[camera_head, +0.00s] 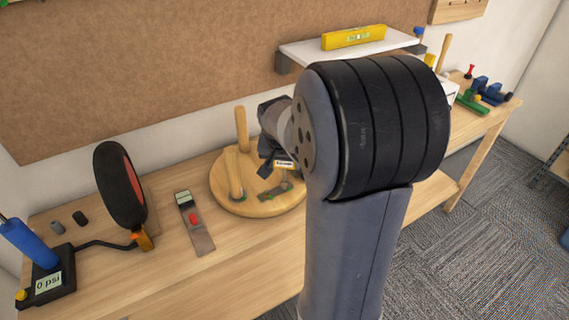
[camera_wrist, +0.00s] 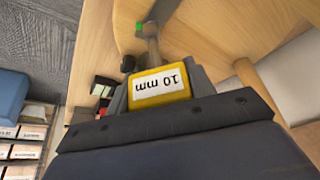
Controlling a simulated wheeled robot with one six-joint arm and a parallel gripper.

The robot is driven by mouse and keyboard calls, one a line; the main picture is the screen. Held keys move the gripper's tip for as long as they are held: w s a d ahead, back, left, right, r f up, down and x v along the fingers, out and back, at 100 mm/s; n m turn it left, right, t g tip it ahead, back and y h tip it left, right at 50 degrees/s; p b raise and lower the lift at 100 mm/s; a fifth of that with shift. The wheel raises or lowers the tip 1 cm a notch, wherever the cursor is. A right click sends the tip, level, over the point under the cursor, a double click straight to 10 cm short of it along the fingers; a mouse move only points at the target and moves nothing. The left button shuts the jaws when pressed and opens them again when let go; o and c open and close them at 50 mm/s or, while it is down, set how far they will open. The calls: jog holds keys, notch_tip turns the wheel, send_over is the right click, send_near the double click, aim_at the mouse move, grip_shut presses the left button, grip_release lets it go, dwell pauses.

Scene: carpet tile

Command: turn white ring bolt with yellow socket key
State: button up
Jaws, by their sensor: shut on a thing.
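The yellow socket key (camera_wrist: 160,88) carries a white "10 mm" label in the wrist view. My gripper (camera_wrist: 158,92) is shut on its yellow handle, with a dark jaw on each side. The key's grey shaft (camera_wrist: 151,40) reaches away from me to the wooden surface, beside a small green mark.
A shelf with a yellow level (camera_head: 354,38) hangs behind.

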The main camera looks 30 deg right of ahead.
jog(key=m+g+h+b, duration=0.1)
jog(key=m+b, duration=0.1)
jog(key=m, duration=0.3)
jog(key=shift+s, duration=0.1)
jog(key=shift+d, duration=0.1)
dwell(0.4)
jog(key=shift+n, duration=0.6)
jog(key=shift+r+p, duration=1.65)
jog(key=shift+r, duration=0.65)
jog(key=shift+s, duration=0.1)
